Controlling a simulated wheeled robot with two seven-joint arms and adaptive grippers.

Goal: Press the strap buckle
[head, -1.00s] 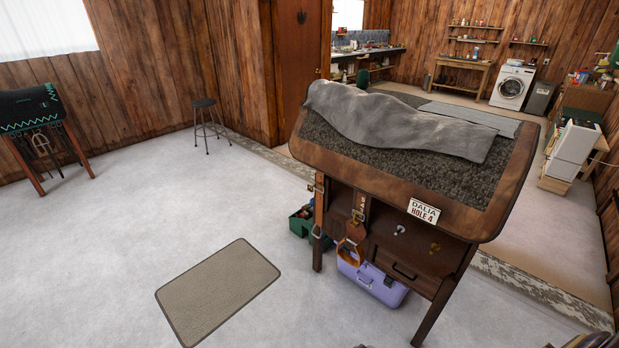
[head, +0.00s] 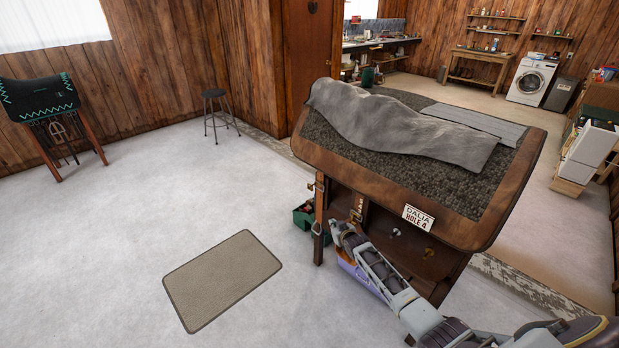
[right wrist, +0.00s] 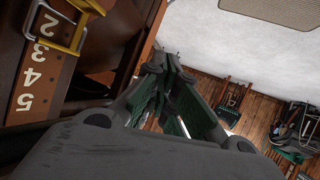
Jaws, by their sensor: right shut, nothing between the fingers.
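A brown leather strap (head: 360,203) hangs on the front of the wooden saddle stand, with a brass buckle (head: 356,214) on it. In the right wrist view the brass buckle (right wrist: 77,40) is at the upper left, over a brown strap (right wrist: 32,82) marked with numbers. My right gripper (head: 338,228) is at the front of the stand, just below and left of the buckle in the head view. Its fingers are shut and empty, and in the right wrist view the fingertips (right wrist: 170,58) are to the right of the buckle, seemingly apart from it. My left gripper is out of view.
The stand's top (head: 463,205) carries a grey cloth (head: 405,128). A sign (head: 418,217) and knobs are on its front. A purple box (head: 352,268), partly hidden by my right arm, and a green crate (head: 303,217) sit below. The floor around the mat (head: 222,279) is clear.

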